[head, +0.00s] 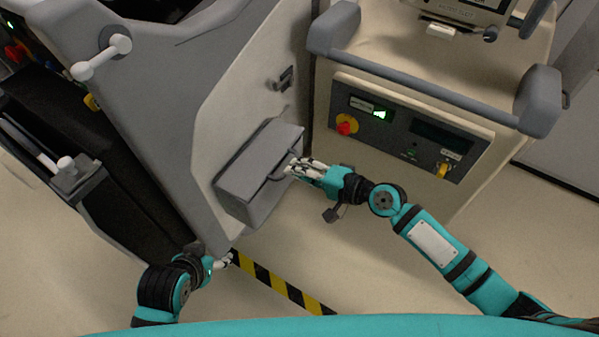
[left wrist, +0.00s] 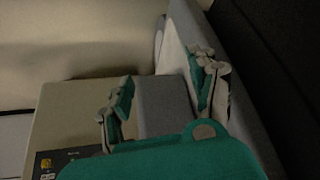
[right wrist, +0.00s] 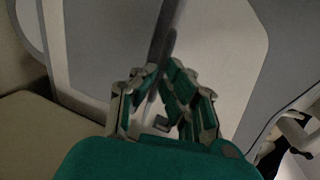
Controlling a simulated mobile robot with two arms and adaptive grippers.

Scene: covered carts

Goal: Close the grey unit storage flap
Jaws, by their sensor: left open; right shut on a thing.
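The grey storage box (head: 236,190) sticks out from the pale side panel of the grey unit (head: 200,70) in the head view. Its flap (head: 262,160) carries a handle on the right side. My right gripper (head: 297,168) is at that handle and shut on it; its fingers hide part of it. In the right wrist view a grey edge (right wrist: 168,35) runs down to between the fingers. I cannot tell exactly how far the flap stands open. My left gripper (head: 226,260) is low by the unit's bottom corner, open and empty, with its fingers apart in the left wrist view (left wrist: 165,92).
A cart with a control panel (head: 410,125), a red knob (head: 346,125) and a grey rail (head: 430,92) stands to the right. Yellow-black tape (head: 275,283) marks the floor. A black recess (head: 110,160) lies left of the unit.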

